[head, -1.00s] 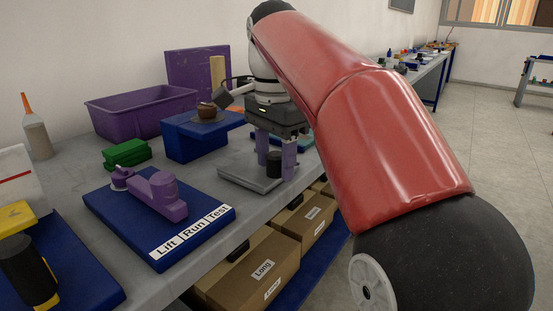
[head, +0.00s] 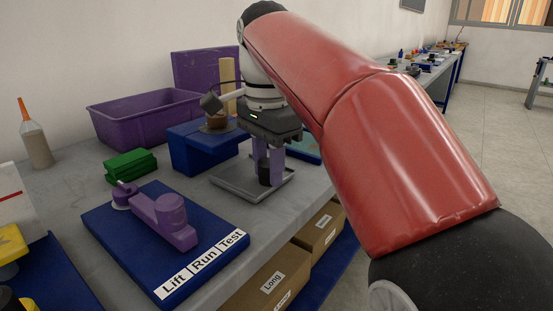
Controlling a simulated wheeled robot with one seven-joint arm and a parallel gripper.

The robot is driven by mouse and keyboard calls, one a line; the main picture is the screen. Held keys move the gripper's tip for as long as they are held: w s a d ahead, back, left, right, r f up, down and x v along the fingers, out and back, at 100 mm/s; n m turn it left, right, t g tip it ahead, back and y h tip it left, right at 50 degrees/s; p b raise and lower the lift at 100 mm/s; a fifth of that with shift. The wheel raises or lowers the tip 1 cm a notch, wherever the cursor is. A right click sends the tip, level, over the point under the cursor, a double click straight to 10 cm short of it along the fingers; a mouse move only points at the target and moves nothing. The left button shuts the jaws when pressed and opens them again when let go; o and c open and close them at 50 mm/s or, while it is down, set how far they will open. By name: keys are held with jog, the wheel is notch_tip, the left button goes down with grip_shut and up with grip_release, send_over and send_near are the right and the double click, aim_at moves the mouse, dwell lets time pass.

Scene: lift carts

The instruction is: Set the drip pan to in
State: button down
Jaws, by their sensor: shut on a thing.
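The drip pan (head: 231,187) is a flat grey tray with a low rim, lying on the grey workbench just in front of a blue block (head: 197,158). A black upright knob (head: 265,176) stands in the pan. My gripper (head: 269,174) points down over the pan, its two purple fingers shut on the knob. The pan's far side is partly hidden behind the fingers and the gripper body.
A brown round piece (head: 217,122) sits on the block. A blue board (head: 112,232) labelled Lift, Run, Test holds a purple lever (head: 166,218). Green blocks (head: 131,165), a purple bin (head: 147,119) and a bottle (head: 36,144) stand left. Boxes (head: 272,284) are below.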

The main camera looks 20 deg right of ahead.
jog(key=shift+s+d, duration=0.1)
jog(key=shift+s, duration=0.05)
jog(key=c, duration=1.1)
grip_release()
jog(key=shift+o, duration=0.2)
notch_tip(320, 180, up, 6)
jog(key=shift+f+p, duration=0.1)
jog(key=shift+p, duration=0.9)
jog(key=shift+r, duration=1)
